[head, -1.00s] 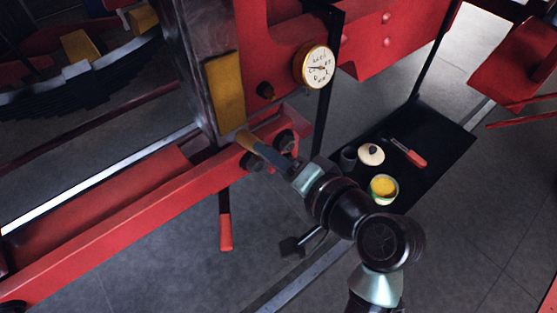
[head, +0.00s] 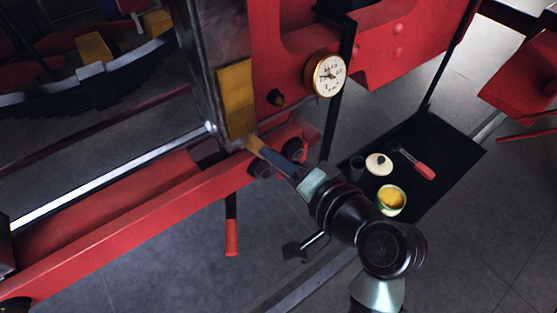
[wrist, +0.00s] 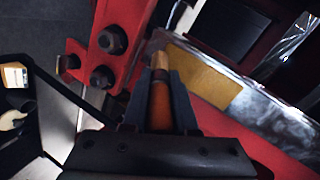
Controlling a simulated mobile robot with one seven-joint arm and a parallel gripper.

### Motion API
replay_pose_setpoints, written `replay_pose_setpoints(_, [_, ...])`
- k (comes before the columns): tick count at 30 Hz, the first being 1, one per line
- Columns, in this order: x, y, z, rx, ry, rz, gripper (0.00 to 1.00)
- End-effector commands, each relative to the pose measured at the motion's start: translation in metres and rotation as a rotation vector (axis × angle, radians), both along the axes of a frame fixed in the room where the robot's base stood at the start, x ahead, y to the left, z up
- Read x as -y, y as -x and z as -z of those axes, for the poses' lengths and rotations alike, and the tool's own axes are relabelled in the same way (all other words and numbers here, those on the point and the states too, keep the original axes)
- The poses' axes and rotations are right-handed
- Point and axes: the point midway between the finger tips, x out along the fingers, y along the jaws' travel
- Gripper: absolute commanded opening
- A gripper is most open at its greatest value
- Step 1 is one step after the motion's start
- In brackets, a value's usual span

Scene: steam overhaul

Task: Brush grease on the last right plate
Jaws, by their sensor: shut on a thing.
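A yellow plate (head: 236,98) is upright on the dark metal post of the red frame. In the wrist view the yellow plate (wrist: 205,82) lies just ahead and to the right of the brush. My gripper (head: 284,163) is shut on a brush (head: 258,147) with a wood-coloured end. The brush points up and left, and its tip is at the plate's lower edge; I cannot tell whether it touches. In the wrist view the brush (wrist: 160,105) sits between the fingers. A pot of yellow grease (head: 391,199) stands on the black shelf at right.
The shelf (head: 450,150) also holds a pale lid (head: 379,163), a dark cup and a red-handled tool (head: 424,171). A round gauge (head: 325,75) and a dark knob (head: 276,98) stick out right of the plate. A red-handled lever (head: 231,235) hangs below the red beam (head: 120,220).

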Motion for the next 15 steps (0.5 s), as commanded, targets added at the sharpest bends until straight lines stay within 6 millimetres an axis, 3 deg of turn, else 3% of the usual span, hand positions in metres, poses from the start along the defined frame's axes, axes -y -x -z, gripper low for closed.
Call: replay_pose_setpoints(15, [-0.0054, -0.0082, -0.0008, 0.002, 0.000, 0.001, 0.00])
